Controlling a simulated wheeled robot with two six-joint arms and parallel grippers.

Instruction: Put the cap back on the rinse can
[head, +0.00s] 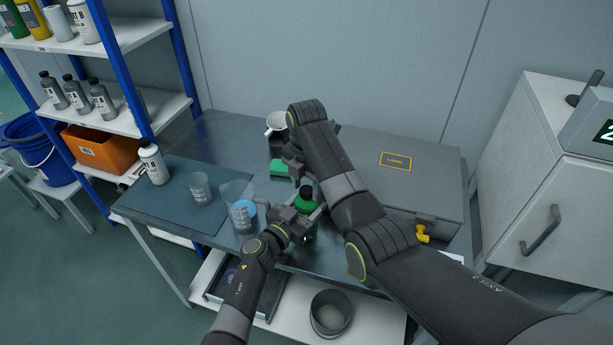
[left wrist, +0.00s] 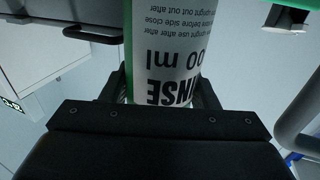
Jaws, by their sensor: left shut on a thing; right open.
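The rinse can (head: 305,205) is green and stands upright near the front of the bench, partly covered by my left gripper. Its white label (left wrist: 166,45) fills the middle of the left wrist view. My left gripper (head: 298,212) is shut around the can's body, with a finger on each side. A dark round cap (head: 307,191) shows at the can's top; I cannot tell if it is fully seated. My right gripper (head: 297,168) is open, behind and above the can, with its arm reaching over the bench.
A green block (head: 279,168) and a white cup (head: 276,122) are behind. A grey case (head: 400,185) fills the right side. A white bottle (head: 153,165) stands at far left.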

